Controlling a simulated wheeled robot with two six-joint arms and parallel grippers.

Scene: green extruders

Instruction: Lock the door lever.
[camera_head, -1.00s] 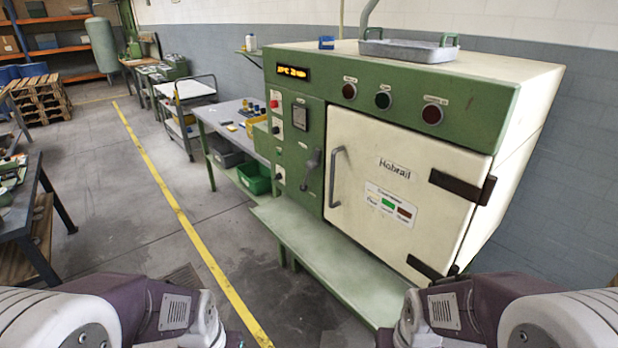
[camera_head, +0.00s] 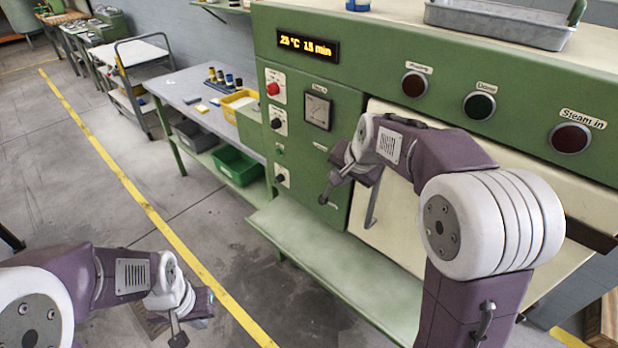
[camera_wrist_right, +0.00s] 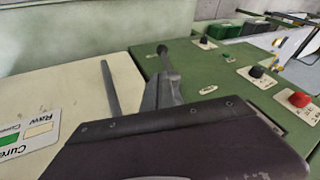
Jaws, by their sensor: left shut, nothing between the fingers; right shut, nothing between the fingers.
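The grey door lever (camera_head: 325,196) with its round knob is on the green front panel, left of the cream door (camera_head: 400,235). In the head view its knob points down and slightly left. My right gripper (camera_head: 362,172) is shut and empty, close beside the lever's pivot end. In the right wrist view the lever (camera_wrist_right: 167,62) rises just beyond the grey fingers (camera_wrist_right: 152,96); I cannot tell whether they touch. The door looks closed, its handle (camera_head: 371,207) partly behind my arm. My left gripper (camera_head: 198,308) is shut and empty, low over the floor, far from the lever.
The oven's front shelf (camera_head: 330,255) juts out below the panel. Red (camera_head: 272,88) and black (camera_head: 277,124) knobs sit on the panel near the lever. A workbench (camera_head: 190,88) with bins stands left of the oven. The floor ahead of my left arm is clear.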

